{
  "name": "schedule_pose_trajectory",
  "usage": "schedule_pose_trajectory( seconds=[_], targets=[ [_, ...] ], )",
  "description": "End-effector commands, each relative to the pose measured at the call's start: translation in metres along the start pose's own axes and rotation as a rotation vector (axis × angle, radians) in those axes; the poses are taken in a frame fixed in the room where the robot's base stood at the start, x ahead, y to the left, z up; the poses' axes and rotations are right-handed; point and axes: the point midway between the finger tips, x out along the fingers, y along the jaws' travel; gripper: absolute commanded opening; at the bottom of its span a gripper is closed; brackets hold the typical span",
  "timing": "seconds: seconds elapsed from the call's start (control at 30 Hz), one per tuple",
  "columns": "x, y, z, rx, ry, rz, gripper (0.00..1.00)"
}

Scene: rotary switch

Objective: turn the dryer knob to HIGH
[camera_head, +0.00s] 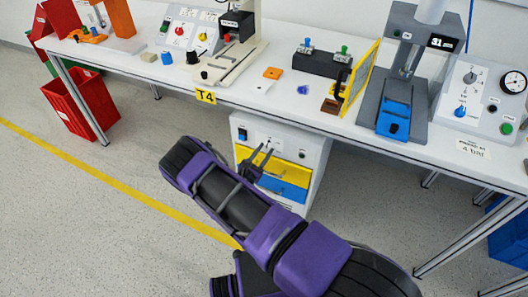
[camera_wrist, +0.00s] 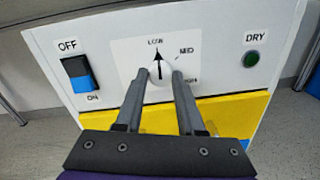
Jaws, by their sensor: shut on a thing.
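The dryer is a white box (camera_head: 309,168) under the bench, with yellow and blue drawers at its front. The black arrow (camera_wrist: 159,65) points up at LOW. My gripper (camera_wrist: 159,76) is shut on the knob, one finger on each side. The fingers hide the knob's sides. In the head view my gripper (camera_head: 263,150) is at the dryer's front.
A rocker switch (camera_wrist: 78,75) marked OFF and ON is left of the knob. A green DRY lamp (camera_wrist: 252,57) is at right. Below is a yellow drawer (camera_wrist: 232,112). The bench (camera_head: 225,98) with several devices overhangs the dryer. A red bin (camera_head: 80,105) stands at left.

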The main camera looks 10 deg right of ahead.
Motion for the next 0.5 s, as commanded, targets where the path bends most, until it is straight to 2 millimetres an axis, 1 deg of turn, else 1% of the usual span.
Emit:
schedule_pose_trajectory(
  seconds=[0.27,0.5],
  targets=[
    [-0.0003,0.0,0.0004,0.133,0.006,-0.001,0.0],
    [-0.0007,0.0001,0.0008,0.344,0.016,-0.003,0.0]
  ],
)
